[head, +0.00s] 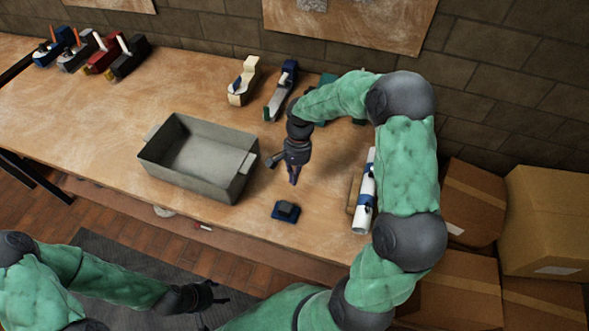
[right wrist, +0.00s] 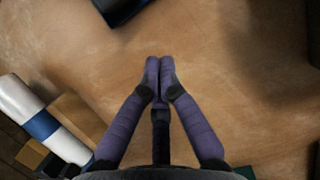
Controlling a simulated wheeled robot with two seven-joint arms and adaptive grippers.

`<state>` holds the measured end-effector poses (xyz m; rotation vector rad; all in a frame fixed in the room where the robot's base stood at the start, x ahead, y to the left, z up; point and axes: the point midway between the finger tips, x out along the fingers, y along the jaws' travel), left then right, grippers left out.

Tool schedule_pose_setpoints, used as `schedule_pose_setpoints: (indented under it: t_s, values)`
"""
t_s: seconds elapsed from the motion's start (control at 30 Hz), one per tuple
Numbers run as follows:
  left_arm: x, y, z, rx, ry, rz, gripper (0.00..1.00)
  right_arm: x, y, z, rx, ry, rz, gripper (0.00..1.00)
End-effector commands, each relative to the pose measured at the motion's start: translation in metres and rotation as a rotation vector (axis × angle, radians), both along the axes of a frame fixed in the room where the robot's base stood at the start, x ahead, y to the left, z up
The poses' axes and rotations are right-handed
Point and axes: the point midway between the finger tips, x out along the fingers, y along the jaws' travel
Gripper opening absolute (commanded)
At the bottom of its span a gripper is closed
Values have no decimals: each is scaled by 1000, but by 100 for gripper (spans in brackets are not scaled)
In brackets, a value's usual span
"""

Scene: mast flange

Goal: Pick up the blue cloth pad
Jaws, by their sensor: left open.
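A small dark blue pad (head: 286,213) with a dark block-like part on top lies on the workbench near its front edge. Its edge also shows at the top of the right wrist view (right wrist: 122,10); whether it is cloth I cannot tell. My right gripper (head: 293,180) points down over the bench, behind the pad and apart from it. In the right wrist view its fingertips (right wrist: 160,66) are together with nothing visible between them. My left gripper (head: 218,296) is open and empty, low in front of the bench.
A grey open bin (head: 200,158) stands left of the pad. A white roll with blue bands (head: 365,190) lies to the right. Several boat-like models (head: 125,57) stand at the back left, others (head: 243,82) behind my right gripper. Cardboard boxes (head: 545,222) are stacked at the right.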

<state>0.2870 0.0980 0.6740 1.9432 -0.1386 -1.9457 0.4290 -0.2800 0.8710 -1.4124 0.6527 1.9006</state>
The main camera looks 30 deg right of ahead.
Motion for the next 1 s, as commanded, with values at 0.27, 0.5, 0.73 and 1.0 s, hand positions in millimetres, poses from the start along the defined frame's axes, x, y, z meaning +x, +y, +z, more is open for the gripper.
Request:
schedule_pose_setpoints:
  t_s: [0.27, 0.5, 0.73, 1.0]
  values:
    - [0, 0, -16, 0, 0, 0, 60, -16, 20, -31, 0, -3, 4, 0]
    - [0, 0, -20, 0, 0, 0, 60, -30, 35, -30, 0, -2, 1, 0]
    - [0, 0, -20, 0, 0, 0, 60, -32, 37, -29, 0, -1, 0, 0]
    - [0, 0, -16, 0, 0, 0, 60, -38, 45, -28, 1, 1, 4, 0]
